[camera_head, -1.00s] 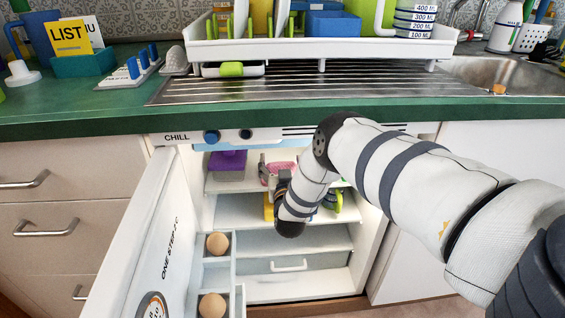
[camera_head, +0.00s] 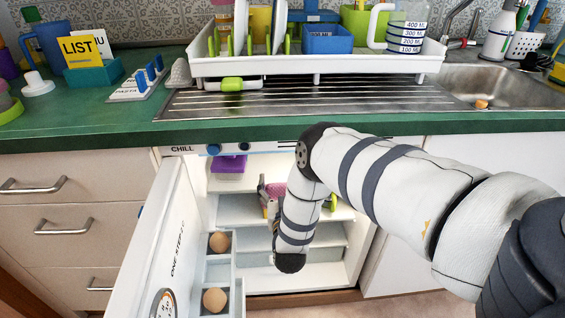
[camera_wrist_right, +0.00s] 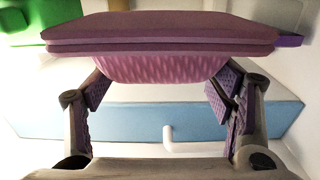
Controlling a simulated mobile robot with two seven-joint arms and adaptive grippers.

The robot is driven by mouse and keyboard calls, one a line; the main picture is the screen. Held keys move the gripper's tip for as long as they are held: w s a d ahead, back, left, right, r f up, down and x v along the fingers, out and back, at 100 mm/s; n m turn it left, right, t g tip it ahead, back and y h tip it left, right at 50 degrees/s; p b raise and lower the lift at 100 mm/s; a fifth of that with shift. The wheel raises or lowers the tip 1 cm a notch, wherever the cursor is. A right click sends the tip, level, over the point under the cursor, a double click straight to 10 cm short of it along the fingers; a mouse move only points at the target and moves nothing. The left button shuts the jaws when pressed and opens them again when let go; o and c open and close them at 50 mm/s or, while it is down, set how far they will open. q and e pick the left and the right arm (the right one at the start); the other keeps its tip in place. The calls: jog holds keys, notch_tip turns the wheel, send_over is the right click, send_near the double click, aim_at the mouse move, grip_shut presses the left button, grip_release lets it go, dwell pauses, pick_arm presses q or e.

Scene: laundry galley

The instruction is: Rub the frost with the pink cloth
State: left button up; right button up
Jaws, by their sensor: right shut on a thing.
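The pink cloth (camera_wrist_right: 160,65) is a folded, mauve-pink pad that spans the top of the right wrist view, with a purple tab at its right end. My right gripper (camera_wrist_right: 158,90) is shut on its textured underside, one finger on each side. In the head view the right gripper (camera_head: 268,196) and a bit of the pink cloth (camera_head: 276,189) show inside the open fridge, partly hidden by my arm. A light blue band (camera_wrist_right: 125,120) with a white knob lies behind the gripper; I cannot tell whether frost is on it. My left gripper is out of view.
The open fridge door (camera_head: 160,240) stands to the left, with eggs (camera_head: 219,242) in its rack. A purple thing (camera_head: 228,163) sits on the upper shelf. The green counter edge (camera_head: 330,129) and dish rack (camera_head: 300,66) are above.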

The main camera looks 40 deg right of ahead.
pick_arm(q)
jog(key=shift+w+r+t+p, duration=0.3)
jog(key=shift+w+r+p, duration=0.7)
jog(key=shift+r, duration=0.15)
pick_arm(e)
jog(key=v, duration=0.8)
jog(key=shift+w, duration=0.1)
